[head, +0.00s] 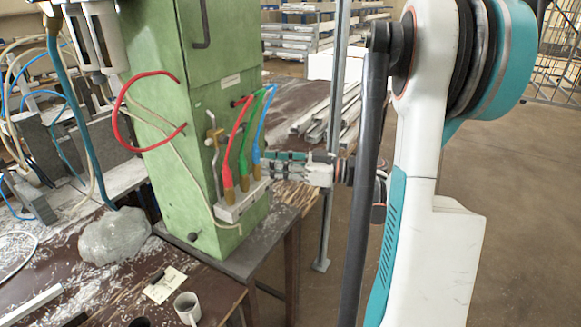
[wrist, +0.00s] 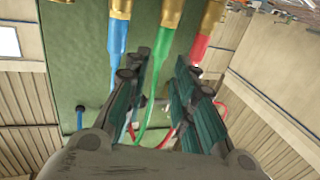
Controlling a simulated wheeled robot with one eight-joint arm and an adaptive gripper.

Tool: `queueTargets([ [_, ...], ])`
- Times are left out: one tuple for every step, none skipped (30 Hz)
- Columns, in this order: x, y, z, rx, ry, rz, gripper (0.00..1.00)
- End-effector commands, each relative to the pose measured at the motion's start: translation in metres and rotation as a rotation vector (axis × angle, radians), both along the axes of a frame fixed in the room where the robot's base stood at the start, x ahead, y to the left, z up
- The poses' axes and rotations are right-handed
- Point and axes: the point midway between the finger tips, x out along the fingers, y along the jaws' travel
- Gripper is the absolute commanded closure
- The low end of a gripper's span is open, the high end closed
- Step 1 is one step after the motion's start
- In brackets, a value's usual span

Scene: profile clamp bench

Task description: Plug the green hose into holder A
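The green hose (head: 243,145) hangs in an arc at the front of the green cabinet, between the red hose (head: 236,140) and the blue hose (head: 262,125). Their brass ends stand upright at a pale holder block (head: 230,208). I cannot read which place is holder A. My gripper (head: 266,162) reaches in from the right at the height of the brass ends. In the wrist view my gripper (wrist: 166,85) is open, and the green hose (wrist: 160,48) runs between its fingers. The blue hose (wrist: 117,45) and red hose (wrist: 199,48) lie to either side. Contact is unclear.
The green cabinet (head: 215,65) stands on a dark table. A mug (head: 187,308) and plastic bag (head: 113,235) are nearby. Floor at right is clear.

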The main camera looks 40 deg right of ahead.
Motion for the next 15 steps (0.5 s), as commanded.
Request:
queueTargets([
  [0.008, 0.007, -0.001, 0.000, 0.000, 0.004, 0.76],
  [0.012, 0.011, -0.001, 0.000, 0.000, 0.004, 0.76],
  [0.018, 0.015, -0.001, 0.000, 0.000, 0.004, 0.76],
  [0.022, 0.019, -0.001, 0.000, 0.000, 0.004, 0.76],
  [0.026, 0.022, -0.001, 0.000, 0.000, 0.004, 0.76],
  [0.032, 0.026, -0.001, 0.000, 0.000, 0.004, 0.76],
  [0.035, 0.029, -0.001, 0.000, 0.000, 0.004, 0.76],
  [0.039, 0.032, -0.001, 0.000, 0.000, 0.003, 0.76],
  [0.044, 0.036, -0.001, 0.000, 0.000, 0.003, 0.76],
  [0.047, 0.038, -0.001, 0.000, 0.000, 0.003, 0.76],
  [0.050, 0.041, -0.001, 0.000, 0.000, 0.003, 0.76],
  [0.054, 0.043, -0.001, 0.000, 0.000, 0.002, 0.76],
  [0.057, 0.045, -0.001, 0.000, 0.000, 0.002, 0.76],
  [0.059, 0.047, 0.000, 0.000, 0.000, 0.002, 0.76],
  [0.061, 0.048, 0.000, 0.000, 0.000, 0.002, 0.76],
])
